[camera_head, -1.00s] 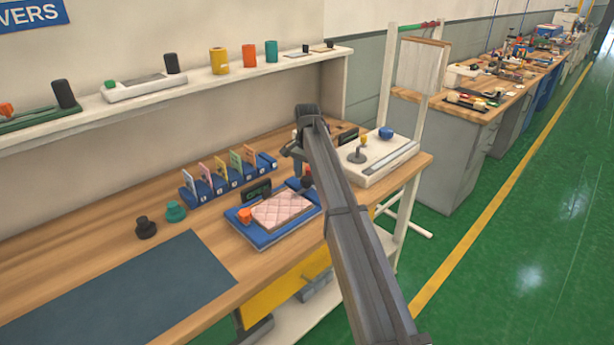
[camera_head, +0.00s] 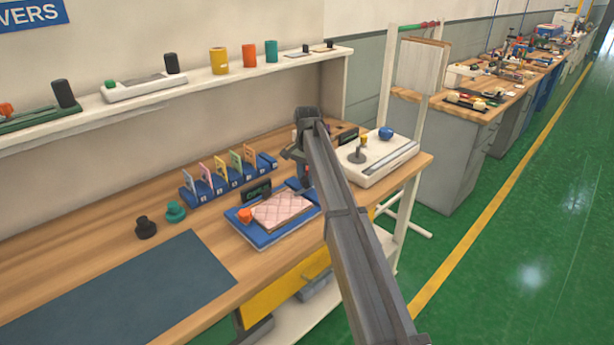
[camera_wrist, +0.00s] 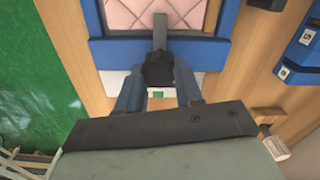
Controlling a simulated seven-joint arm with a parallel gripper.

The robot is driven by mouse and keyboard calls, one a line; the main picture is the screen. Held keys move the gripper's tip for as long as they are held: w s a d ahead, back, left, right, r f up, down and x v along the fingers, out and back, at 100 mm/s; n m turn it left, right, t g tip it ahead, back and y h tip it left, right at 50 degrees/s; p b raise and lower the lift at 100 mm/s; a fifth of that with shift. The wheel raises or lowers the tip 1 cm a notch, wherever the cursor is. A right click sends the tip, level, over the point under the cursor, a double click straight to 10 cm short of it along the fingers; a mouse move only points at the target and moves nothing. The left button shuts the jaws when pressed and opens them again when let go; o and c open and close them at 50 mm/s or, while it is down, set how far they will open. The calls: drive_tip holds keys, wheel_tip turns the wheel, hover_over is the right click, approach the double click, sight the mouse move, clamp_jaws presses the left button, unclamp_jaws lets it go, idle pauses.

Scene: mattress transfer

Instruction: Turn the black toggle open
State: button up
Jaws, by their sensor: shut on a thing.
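The black toggle (camera_wrist: 158,68) shows in the wrist view as a dark hub between my fingertips, with a grey bar reaching from it over the edge of the pink quilted mattress (camera_wrist: 150,14). My gripper (camera_wrist: 158,82) is shut on the toggle, one finger on each side. In the head view my gripper (camera_head: 304,178) is low at the right end of the blue tray (camera_head: 262,240), and my arm hides the toggle there. The mattress (camera_head: 280,211) lies flat in the tray. An orange knob (camera_head: 245,215) sits at the tray's left end.
A black sign (camera_head: 257,191) and a blue rack of coloured cards (camera_head: 228,180) stand behind the tray. A white panel (camera_head: 375,165) with a lever and blue knob is to the right. Black (camera_head: 146,228) and teal (camera_head: 175,211) knobs stand left.

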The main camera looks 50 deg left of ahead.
sight(306, 178)
drive_tip(key=shift+n, duration=0.3)
drive_tip(key=n, duration=0.9)
drive_tip(key=shift+a, duration=0.1)
drive_tip(key=n, duration=0.4)
drive_tip(key=shift+s, duration=0.1)
drive_tip(key=shift+n, duration=2.1)
drive_tip(key=o, duration=1)
drive_tip(key=shift+r, duration=0.1)
wheel_tip(306, 178, up, 14)
drive_tip(key=shift+f, duration=0.2)
